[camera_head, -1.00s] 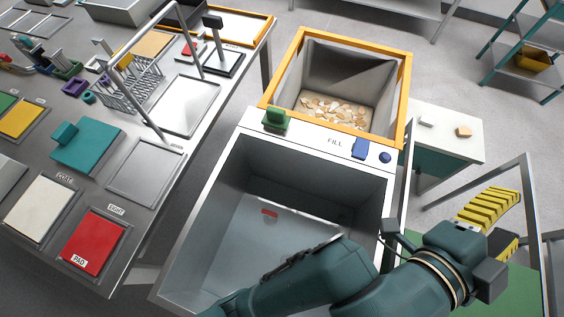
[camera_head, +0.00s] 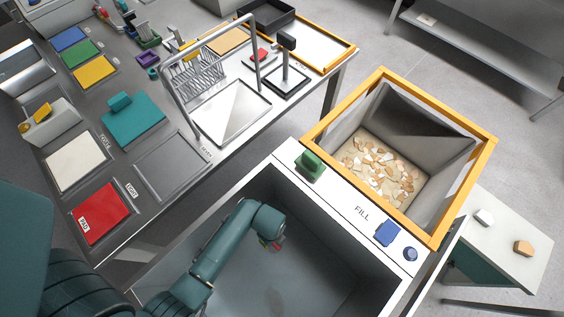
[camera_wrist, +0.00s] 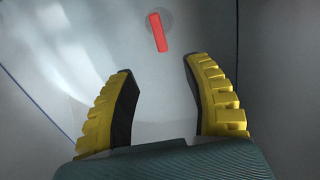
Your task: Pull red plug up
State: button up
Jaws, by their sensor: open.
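The red plug (camera_wrist: 158,32) is a narrow red bar over a round grey disc on the basin floor, near the top of the wrist view. My gripper (camera_wrist: 157,70) is open, its yellow-backed, black-padded fingers spread and empty. The plug lies ahead of the fingertips, in line with the gap between them and apart from both. In the head view my arm reaches down into the grey basin (camera_head: 340,262). A small reddish patch shows just beyond the wrist there, and the fingers are mostly hidden.
A crowded metal table (camera_head: 195,180) stands to the left. The basin floor around the plug looks clear.

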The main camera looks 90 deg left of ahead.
aim_at(274, 244)
notch_tip(274, 244, down, 16)
jog(key=b, duration=1.9)
jog(key=shift+s+d+f, duration=0.1)
jog(key=shift+d, duration=0.05)
grip_shut()
